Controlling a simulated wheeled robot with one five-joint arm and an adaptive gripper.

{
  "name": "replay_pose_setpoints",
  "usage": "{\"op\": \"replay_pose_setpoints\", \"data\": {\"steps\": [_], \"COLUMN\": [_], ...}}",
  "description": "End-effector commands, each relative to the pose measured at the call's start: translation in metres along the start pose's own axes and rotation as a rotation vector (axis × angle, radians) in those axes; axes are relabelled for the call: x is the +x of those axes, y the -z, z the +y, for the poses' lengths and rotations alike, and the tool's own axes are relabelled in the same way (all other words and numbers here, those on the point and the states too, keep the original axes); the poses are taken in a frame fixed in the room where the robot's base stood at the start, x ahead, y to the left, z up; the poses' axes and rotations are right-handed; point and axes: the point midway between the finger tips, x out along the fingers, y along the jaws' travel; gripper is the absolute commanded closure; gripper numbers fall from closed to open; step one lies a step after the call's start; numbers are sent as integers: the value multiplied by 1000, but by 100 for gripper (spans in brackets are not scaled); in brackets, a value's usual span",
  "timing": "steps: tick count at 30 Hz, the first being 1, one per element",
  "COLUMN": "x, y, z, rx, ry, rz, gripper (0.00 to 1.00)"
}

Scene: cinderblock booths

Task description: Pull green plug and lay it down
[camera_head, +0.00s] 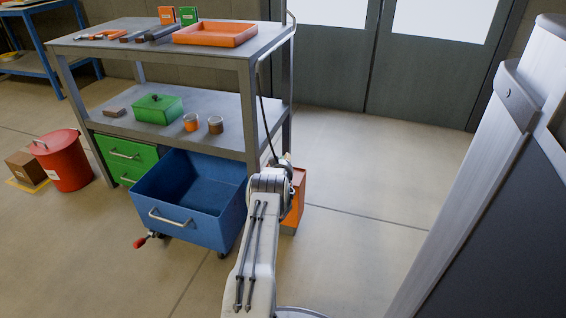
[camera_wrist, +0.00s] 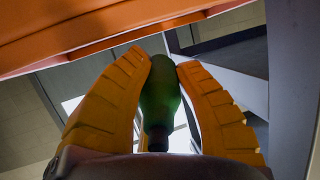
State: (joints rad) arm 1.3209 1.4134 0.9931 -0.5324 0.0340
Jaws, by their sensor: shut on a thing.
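The green plug (camera_wrist: 160,105) sits between the two yellow ribbed fingers of my gripper (camera_wrist: 163,66) in the wrist view. The fingers are shut on it, one on each side. An orange surface (camera_wrist: 100,22) spans the top of that view, close to the fingertips. In the head view my arm reaches forward to an orange box (camera_head: 297,203) beside the workbench. My wrist hides part of this box, and the plug and fingers are not visible there. I cannot tell whether the plug is still seated in anything.
The grey bench (camera_head: 160,52) carries an orange tray (camera_head: 215,34); its lower shelf has a green box (camera_head: 158,108) and two cups. A dark cable (camera_head: 263,112) hangs at the bench corner. Floor to the right is clear.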

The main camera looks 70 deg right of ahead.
Motion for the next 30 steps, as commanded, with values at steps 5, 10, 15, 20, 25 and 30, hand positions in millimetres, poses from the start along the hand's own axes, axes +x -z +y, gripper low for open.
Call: {"op": "replay_pose_setpoints", "data": {"steps": [5, 10, 15, 20, 25, 30], "x": [0, 0, 0, 0, 0, -1], "y": [1, 1, 1, 1, 1, 0], "z": [0, 0, 0, 0, 0, 0], "rx": [0, 0, 0, 0, 0, 0], "ry": [0, 0, 0, 0, 0, 0], "rz": [2, 2, 2, 2, 1, -1], "gripper": [100, 100, 62, 47, 46, 46]}}
